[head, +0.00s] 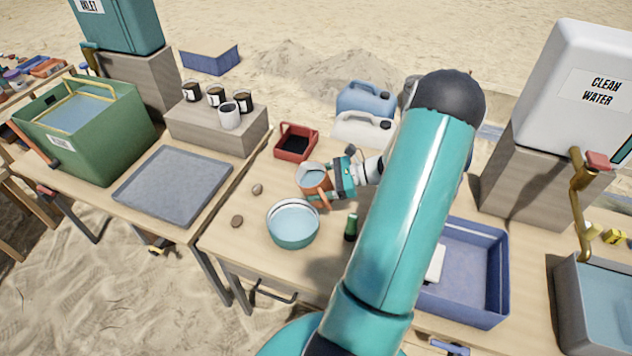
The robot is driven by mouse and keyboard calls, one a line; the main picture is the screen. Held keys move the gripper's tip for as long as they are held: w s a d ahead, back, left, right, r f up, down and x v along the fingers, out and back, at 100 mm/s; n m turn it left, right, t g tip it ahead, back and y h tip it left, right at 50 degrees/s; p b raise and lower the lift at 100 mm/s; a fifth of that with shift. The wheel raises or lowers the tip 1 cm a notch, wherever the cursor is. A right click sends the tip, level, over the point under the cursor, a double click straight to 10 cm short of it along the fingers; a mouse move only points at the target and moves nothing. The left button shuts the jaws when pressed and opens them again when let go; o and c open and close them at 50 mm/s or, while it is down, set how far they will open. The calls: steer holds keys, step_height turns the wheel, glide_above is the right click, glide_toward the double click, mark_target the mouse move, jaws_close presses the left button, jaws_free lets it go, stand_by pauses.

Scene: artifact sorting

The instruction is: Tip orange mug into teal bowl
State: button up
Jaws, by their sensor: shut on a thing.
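The orange mug (312,174) is in the head view near the middle of the table, with a pale, light-blue inside showing at its open top. My gripper (325,187) is shut on the orange mug from its right side. The mug looks close to upright; I cannot tell whether it touches the table. The teal bowl (292,232) stands on the table just in front of the mug and a little to its left. Its pale inside faces up. My arm hides part of the table to the right.
A small green bottle (351,227) stands right of the bowl. Two stones (237,221) lie to its left. A red tray (296,142) is behind the mug. A blue bin (480,308) is to the right, and a grey tray (173,186) to the left.

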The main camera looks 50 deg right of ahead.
steer(key=shift+s+d+f+g+h, duration=0.1)
steer(key=shift+d+f+g+h, duration=0.15)
steer(key=shift+f+g+h, duration=0.25)
steer(key=shift+s+d+f+n+g+h, duration=0.1)
steer(key=shift+f+n+g+h, duration=0.45)
steer(key=shift+f+h, duration=0.5)
steer(key=shift+d+f+n+g+h, duration=0.1)
steer(key=shift+f+n+g+h, duration=0.25)
steer(key=shift+f+g+h, duration=0.5)
stand_by(0.7)
